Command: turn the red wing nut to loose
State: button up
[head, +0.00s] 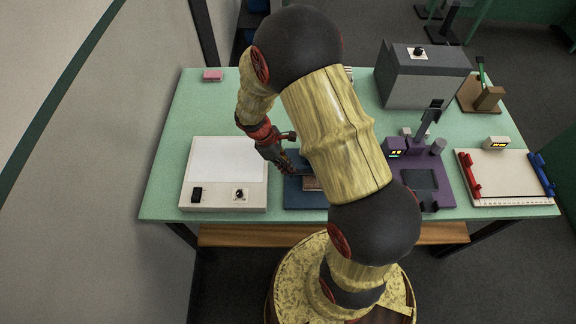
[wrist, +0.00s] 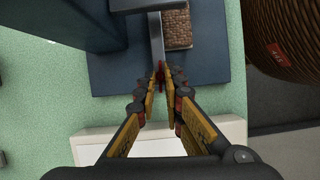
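The red wing nut (wrist: 161,70) shows as a small red piece at the end of a grey bar (wrist: 156,36) in the wrist view. The bar runs over a dark blue fixture (wrist: 205,73) beside a brown woven block. My gripper (wrist: 161,80) has its fingertips on either side of the nut, with a narrow gap between the fingers. I cannot tell whether they press on it. In the head view my gripper (head: 285,167) is low over the blue fixture (head: 302,200). My arm hides much of the fixture there, and I cannot make out the nut.
A white-topped box (head: 226,160) with a switch and knob stands left of the fixture. A purple device (head: 435,196), a grey box (head: 412,82) and a white board with red and blue clamps (head: 505,178) are to the right. A pink block (head: 212,75) lies at the back left.

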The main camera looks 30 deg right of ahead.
jog(key=shift+o, duration=1.1)
jog(key=v, duration=1.2)
